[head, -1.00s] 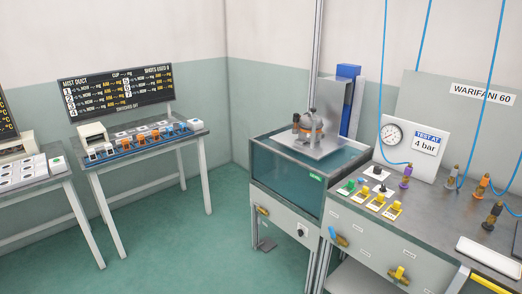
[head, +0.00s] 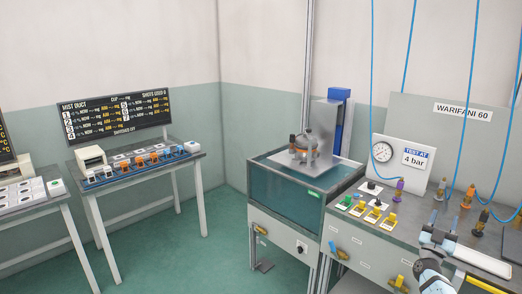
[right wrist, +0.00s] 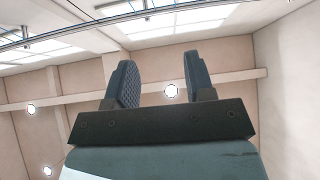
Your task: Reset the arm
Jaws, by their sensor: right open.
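My right gripper (head: 438,238) shows at the lower right of the head view, over the right end of the test bench. In the right wrist view its two dark fingers (right wrist: 157,85) stand wide apart with nothing between them, pointing up toward the ceiling. It is open and empty. My left gripper is not in view.
The grey test bench (head: 400,222) carries a gauge panel (head: 405,160), coloured valves and hose fittings. Blue hoses (head: 409,45) hang close to my right arm. A tank (head: 285,183) with a compressor (head: 305,147) stands left of it. Green floor (head: 160,255) is clear.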

